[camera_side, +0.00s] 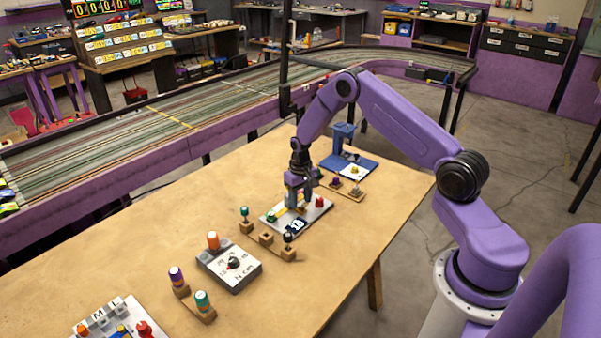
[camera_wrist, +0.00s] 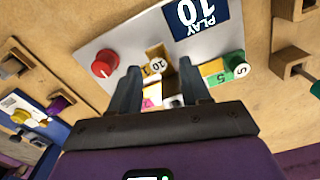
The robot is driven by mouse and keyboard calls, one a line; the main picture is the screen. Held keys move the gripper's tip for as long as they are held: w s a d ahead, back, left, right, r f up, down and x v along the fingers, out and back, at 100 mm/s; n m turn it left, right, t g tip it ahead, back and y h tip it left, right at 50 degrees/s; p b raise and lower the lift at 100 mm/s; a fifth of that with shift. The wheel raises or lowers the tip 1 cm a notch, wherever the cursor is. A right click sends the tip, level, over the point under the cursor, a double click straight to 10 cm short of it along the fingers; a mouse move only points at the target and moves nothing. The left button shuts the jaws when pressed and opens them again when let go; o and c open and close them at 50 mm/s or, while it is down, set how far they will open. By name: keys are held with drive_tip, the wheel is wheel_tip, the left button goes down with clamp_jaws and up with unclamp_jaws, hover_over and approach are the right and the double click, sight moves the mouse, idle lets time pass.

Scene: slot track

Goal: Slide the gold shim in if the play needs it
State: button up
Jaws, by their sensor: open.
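A light grey plate (camera_wrist: 115,47) carries a dark blue sign (camera_wrist: 193,14) reading PLAY 10, a red knob (camera_wrist: 104,64) and a green knob (camera_wrist: 236,64) marked 5 with a yellow piece beside it. The plate also shows in the side view (camera_side: 316,212). A gold piece (camera_wrist: 155,51) with a white disc marked 10 lies between the red knob and the sign; I cannot tell whether it is the gold shim. My gripper (camera_wrist: 159,75) is open, pointing down low over the plate, its fingers either side of a dark gap. In the side view my gripper (camera_side: 298,204) hides part of the plate.
Wooden holders (camera_side: 267,238) with coloured pegs stand around the plate. A dark box (camera_side: 230,267) with a dial and orange knob is nearer the front. A blue stand (camera_side: 344,140) is behind. A lettered tray (camera_side: 110,322) is at front left. The table's right front is clear.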

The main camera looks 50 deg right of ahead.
sight(300, 205)
wheel_tip(300, 205, up, 16)
idle(0.4)
drive_tip(key=s+a+r+n, duration=0.4)
drive_tip(key=s+a, duration=0.4)
drive_tip(key=a, duration=0.2)
drive_tip(key=s+a+r+n, duration=0.45)
drive_tip(key=s+a, duration=0.25)
drive_tip(key=a, duration=0.3)
drive_tip(key=s+r+n, duration=0.1)
drive_tip(key=s+n, duration=0.6)
drive_tip(key=s, duration=1.5)
drive_tip(key=shift+s+a+r, duration=0.15)
drive_tip(key=shift+s+r, duration=0.15)
